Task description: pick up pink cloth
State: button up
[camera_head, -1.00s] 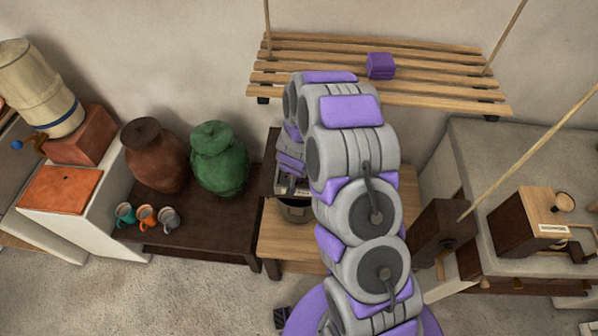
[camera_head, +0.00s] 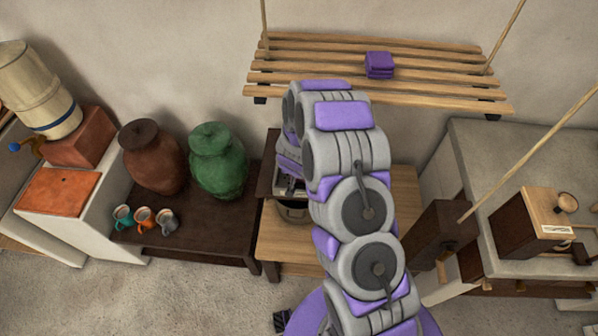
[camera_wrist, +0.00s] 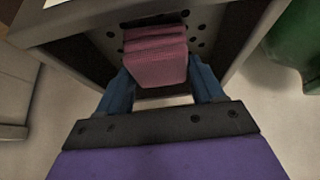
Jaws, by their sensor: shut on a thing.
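The pink cloth (camera_wrist: 157,62) is a folded, layered bundle in the wrist view. My gripper (camera_wrist: 162,88) has its two blue fingers on either side of the cloth and is shut on it. The cloth is in front of the open side of a dark box-like cabinet with small holes in its inner wall. In the head view my arm hides the cloth, and the gripper end is mostly hidden behind the arm links.
A slatted hanging shelf (camera_head: 330,63) holds a purple folded cloth (camera_head: 379,65). A green jar (camera_head: 217,160), a brown jar (camera_head: 151,157) and small cups (camera_head: 144,218) stand on a dark table (camera_head: 190,236). A stone counter (camera_head: 490,160) is at right.

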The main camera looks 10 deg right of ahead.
jog(key=shift+a, duration=0.5)
jog(key=shift+c, duration=1.1)
jog(key=shift+d+r, duration=0.1)
